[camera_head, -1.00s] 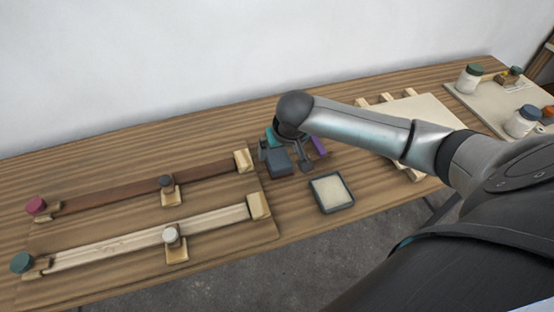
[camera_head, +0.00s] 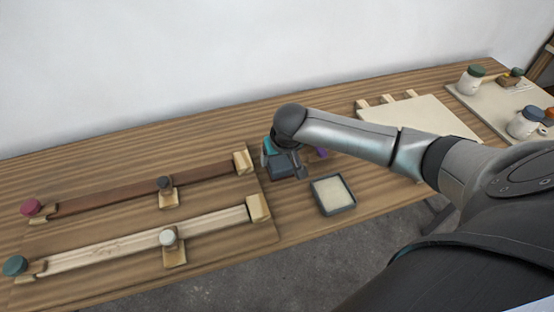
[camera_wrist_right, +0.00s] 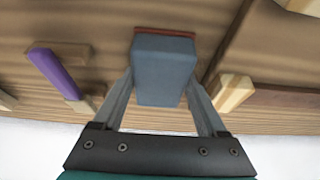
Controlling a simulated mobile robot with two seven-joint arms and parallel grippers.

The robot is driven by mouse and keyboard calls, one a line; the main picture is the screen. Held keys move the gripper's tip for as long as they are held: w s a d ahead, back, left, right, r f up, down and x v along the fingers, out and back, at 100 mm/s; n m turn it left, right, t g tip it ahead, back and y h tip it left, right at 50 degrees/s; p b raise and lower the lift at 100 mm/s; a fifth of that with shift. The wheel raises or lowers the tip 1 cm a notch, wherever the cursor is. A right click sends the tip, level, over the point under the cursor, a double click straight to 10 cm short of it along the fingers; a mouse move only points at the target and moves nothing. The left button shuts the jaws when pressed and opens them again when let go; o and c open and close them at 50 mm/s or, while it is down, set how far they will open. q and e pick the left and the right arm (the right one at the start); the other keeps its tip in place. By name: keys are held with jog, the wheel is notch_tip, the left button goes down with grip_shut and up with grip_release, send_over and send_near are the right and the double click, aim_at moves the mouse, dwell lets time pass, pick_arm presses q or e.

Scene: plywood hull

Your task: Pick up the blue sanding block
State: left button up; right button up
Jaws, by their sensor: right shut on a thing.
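The blue sanding block (camera_wrist_right: 164,72) is a blue-grey block with a thin reddish layer along its far edge in the right wrist view. It sits between the two fingers of my right gripper (camera_wrist_right: 160,88), which is shut on its sides. In the head view the block (camera_head: 284,171) shows partly behind the fingers, near the middle of the bench. Whether it touches the bench or is slightly raised is hard to tell. My left gripper is not in view.
A shallow dark tray with a pale inside (camera_head: 333,194) lies just in front. A purple-topped block (camera_wrist_right: 57,72) is close beside the gripper. A board with two clamped strips (camera_head: 150,190) lies left. A pale panel on battens (camera_head: 425,115) and jars (camera_head: 470,80) stand right.

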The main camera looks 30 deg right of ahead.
jog(key=c, duration=0.8)
notch_tip(320, 180, up, 20)
jog(key=p, duration=0.4)
